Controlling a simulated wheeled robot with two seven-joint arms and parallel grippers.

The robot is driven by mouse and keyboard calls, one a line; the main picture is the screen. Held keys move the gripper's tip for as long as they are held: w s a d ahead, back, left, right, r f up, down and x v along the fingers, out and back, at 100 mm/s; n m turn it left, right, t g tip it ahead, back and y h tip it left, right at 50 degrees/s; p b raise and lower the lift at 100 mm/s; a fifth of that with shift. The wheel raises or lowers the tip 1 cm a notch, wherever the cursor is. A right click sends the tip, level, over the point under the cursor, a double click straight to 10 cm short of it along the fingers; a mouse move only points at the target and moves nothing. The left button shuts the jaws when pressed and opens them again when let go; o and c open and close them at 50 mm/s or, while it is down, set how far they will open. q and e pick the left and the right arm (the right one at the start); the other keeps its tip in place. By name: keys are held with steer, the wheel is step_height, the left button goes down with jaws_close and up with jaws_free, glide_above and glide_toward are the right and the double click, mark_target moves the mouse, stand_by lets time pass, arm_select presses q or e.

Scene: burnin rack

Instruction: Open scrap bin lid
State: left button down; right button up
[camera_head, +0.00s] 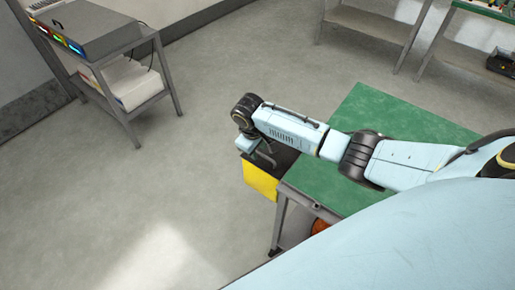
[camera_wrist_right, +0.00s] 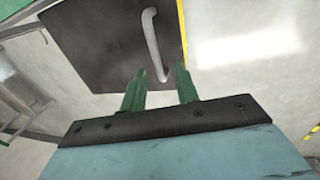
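The scrap bin (camera_head: 260,181) is yellow and stands against the left end of the green-topped bench. Its dark lid (camera_head: 284,157) lies flat and looks shut; part of it is hidden by my right arm. In the right wrist view the lid (camera_wrist_right: 100,50) carries a grey bar handle (camera_wrist_right: 151,35). My right gripper (camera_head: 262,155) is over the lid. In the right wrist view its green fingers (camera_wrist_right: 161,76) are apart, and the handle's near end shows between their tips. I cannot tell whether they touch it. My left gripper is not in view.
The green bench (camera_head: 365,110) lies under and behind my right arm. A grey cart (camera_head: 135,72) with a device on top stands at the upper left. Shelves (camera_head: 368,22) stand at the back right. The floor left of the bin is clear.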

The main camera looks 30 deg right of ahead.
steer(key=shift+c, duration=0.4)
jaws_close()
steer(key=shift+r, duration=0.1)
